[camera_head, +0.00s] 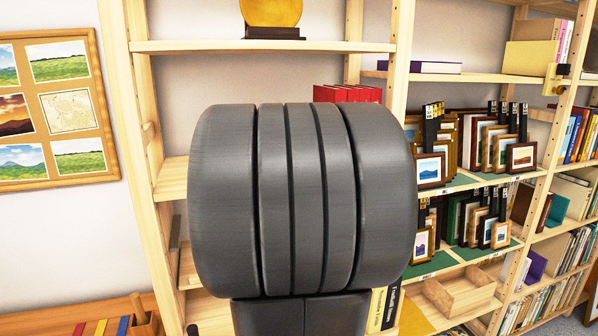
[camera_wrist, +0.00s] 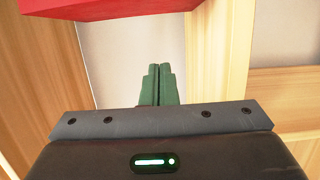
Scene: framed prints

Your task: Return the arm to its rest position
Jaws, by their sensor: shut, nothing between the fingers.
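My gripper (camera_wrist: 158,84) shows in the wrist view as two green fingers side by side, shut with nothing between them. It points toward a pale wall, with a red object above and wooden shelf parts on both sides. In the head view a large dark grey part of my own arm (camera_head: 303,200) fills the middle and hides much of the left shelf unit. My gripper itself cannot be made out in the head view.
A wooden shelf (camera_head: 265,47) spans behind my arm, bearing a gold trophy (camera_head: 272,12). Red books (camera_head: 347,94) stand behind the arm. Framed prints (camera_head: 494,150) fill shelves at the right. A wooden upright (camera_wrist: 220,55) is close to the fingers, and the red object (camera_wrist: 95,8) is above them.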

